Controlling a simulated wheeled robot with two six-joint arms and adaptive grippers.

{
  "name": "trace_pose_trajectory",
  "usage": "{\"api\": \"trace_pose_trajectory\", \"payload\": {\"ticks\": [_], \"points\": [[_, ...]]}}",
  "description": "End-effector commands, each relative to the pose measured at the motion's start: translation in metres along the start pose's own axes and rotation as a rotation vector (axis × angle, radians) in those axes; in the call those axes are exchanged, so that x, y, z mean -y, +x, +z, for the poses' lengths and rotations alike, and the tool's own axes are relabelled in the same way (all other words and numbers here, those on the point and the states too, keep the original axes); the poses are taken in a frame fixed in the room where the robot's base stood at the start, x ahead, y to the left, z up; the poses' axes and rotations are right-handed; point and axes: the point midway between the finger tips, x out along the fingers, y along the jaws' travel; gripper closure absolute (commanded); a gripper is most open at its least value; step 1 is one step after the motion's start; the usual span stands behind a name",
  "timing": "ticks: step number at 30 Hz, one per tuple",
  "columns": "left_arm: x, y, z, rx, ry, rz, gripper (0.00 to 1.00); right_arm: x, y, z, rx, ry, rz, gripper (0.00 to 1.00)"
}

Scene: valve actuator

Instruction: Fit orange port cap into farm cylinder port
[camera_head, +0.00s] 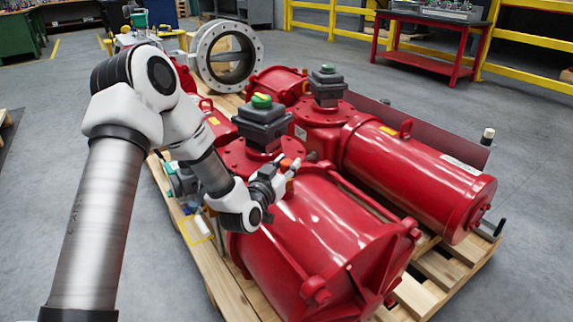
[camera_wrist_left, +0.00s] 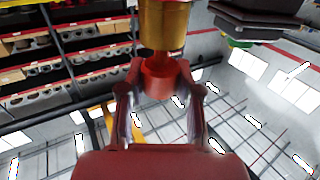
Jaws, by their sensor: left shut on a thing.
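My left gripper (camera_head: 281,178) is over the near red actuator, beside its black box with a green knob. An orange piece (camera_head: 289,164), apparently the port cap, shows at its fingertips. In the left wrist view, my left gripper (camera_wrist_left: 162,88) is shut on the orange-red port cap (camera_wrist_left: 160,78). A brass-coloured cylindrical part (camera_wrist_left: 164,25) lines up with the cap and appears to touch it; I cannot tell whether it is fixed to the cap. Two large red cylinders, a near one (camera_head: 325,235) and a far one (camera_head: 415,175), lie side by side. I cannot make out the port.
The actuators lie on a wooden pallet (camera_head: 437,268). Black boxes (camera_head: 262,122) stand on top, close to my left arm. A grey flanged ring (camera_head: 228,55) stands behind. A red table (camera_head: 428,40) and yellow railing are farther back. The floor at right is clear.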

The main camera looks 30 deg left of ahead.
Motion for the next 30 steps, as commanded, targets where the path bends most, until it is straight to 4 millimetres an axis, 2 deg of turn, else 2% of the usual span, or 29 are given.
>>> {"api": "trace_pose_trajectory", "payload": {"ticks": [18, 19, 21, 30], "points": [[0.0, 0.0, 0.016, -0.001, 0.0, 0.0, 1.0, 0.0, 0.012, 0.0, 0.0, 0.0, 0.0, 0.6], [0.0, 0.0, 0.015, -0.001, 0.0, 0.0, 0.56, 0.0, 0.011, 0.0, 0.0, 0.0, 0.0, 0.6], [0.0, 0.0, 0.015, -0.001, 0.0, 0.0, 0.38, 0.0, 0.011, 0.0, 0.0, 0.0, 0.0, 0.6], [0.0, -0.001, 0.015, 0.0, 0.0, 0.0, 0.38, 0.0, 0.011, 0.0, 0.0, 0.0, 0.0, 0.6]]}}
